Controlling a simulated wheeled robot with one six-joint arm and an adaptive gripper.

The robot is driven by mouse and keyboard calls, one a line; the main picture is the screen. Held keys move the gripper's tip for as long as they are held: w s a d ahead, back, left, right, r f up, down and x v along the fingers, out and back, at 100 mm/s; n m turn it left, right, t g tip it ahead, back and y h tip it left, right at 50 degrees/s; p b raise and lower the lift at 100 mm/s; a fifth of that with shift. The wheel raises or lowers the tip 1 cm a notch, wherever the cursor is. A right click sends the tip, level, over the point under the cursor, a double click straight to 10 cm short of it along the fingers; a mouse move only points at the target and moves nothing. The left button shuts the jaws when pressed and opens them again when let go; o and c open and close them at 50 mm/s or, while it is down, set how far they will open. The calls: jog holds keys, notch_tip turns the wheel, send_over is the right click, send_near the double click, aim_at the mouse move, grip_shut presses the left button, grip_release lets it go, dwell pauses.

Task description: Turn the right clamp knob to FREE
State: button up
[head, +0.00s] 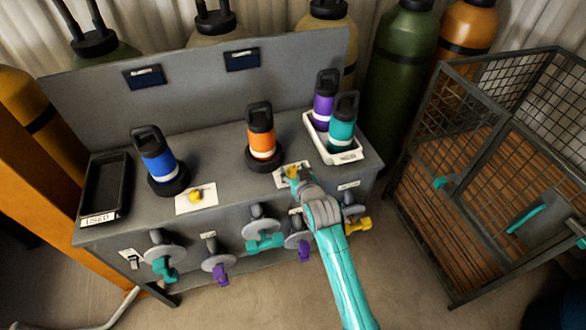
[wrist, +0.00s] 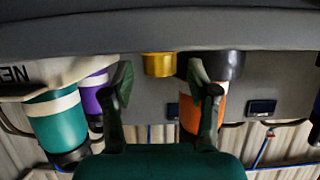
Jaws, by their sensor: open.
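The right clamp knob (head: 291,170) is a small yellow knob on a white plate, on the bench top in front of the orange bottle. My gripper (head: 298,180) is right at it and partly covers it and its plate in the head view. In the wrist view, which is upside down, the knob (wrist: 160,65) shows as a gold cylinder between the two spread fingertips of my gripper (wrist: 160,76). Gaps show on both sides, so the fingers look apart from it. The plate's markings and the knob's pointing direction cannot be read.
The orange bottle (head: 261,135) stands in a dark holder close behind the knob. A white tray (head: 348,157) with purple and teal bottles is at right. A blue bottle (head: 154,158), another yellow knob (head: 195,196) and a black USED tray (head: 105,185) are left. Valve handles line the front.

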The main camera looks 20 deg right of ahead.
jog(key=shift+x, duration=0.85)
grip_shut()
jog(key=shift+y, duration=0.4)
jog(key=n+y, duration=0.2)
jog(key=n+g+y, duration=0.1)
jog(key=n+y, duration=0.2)
jog(key=shift+d+g+y, duration=0.1)
jog(key=shift+g+y, duration=0.2)
jog(key=n+g+y, duration=0.3)
jog(key=n+y, duration=0.1)
jog(key=n, duration=0.1)
jog(key=shift+n+g, duration=0.3)
jog(key=shift+g, duration=0.2)
